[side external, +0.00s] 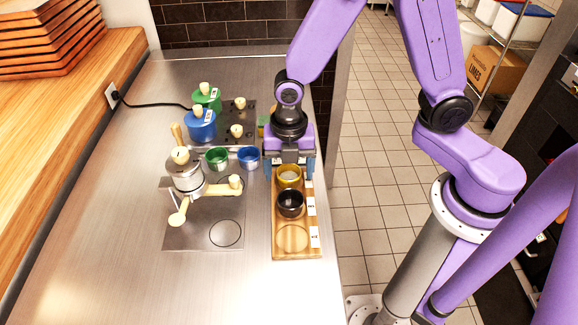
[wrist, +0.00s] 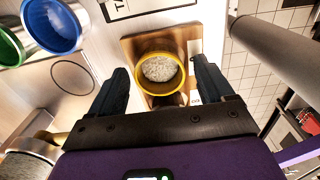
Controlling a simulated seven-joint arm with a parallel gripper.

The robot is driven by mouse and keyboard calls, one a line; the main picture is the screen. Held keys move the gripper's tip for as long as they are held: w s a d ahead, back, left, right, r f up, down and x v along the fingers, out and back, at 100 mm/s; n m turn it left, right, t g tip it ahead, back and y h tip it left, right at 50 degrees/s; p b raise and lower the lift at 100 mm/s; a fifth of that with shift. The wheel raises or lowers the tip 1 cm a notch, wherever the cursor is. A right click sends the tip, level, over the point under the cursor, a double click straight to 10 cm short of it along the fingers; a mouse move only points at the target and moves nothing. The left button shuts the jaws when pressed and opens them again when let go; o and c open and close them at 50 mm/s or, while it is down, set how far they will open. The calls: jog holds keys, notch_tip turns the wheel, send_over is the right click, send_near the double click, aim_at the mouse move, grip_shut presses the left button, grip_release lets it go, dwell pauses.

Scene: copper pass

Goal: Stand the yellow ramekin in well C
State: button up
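The yellow ramekin (side external: 289,184) is at the far end of the wooden tray (side external: 282,250); it holds a pale, grainy filling that shows in the wrist view. My gripper (side external: 290,173) is low over that end. In the wrist view its fingers stand open on either side of the yellow ramekin (wrist: 143,84), with a gap on both sides. A black ramekin (side external: 290,210) sits in the middle of the tray. The round well (side external: 292,238) at the near end is empty. White labels (side external: 314,237) lie along the tray's right side; their letters are too small to read.
Left of the tray, a green cup (side external: 217,163) and a blue cup (side external: 248,163) stand near my gripper. A metal pot with wooden handles (side external: 186,175) stands on a steel plate (side external: 200,238). Blue (side external: 201,128) and green lidded pots are behind. The counter's right edge is close to the tray.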

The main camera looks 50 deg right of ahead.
notch_tip(320, 180, up, 12)
jog(key=s+d+m, duration=0.5)
jog(key=s+m, duration=0.2)
jog(key=s, duration=0.1)
jog(key=s+d+m, duration=0.5)
jog(key=s+m, duration=0.2)
jog(key=s, duration=0.2)
dwell(1.5)
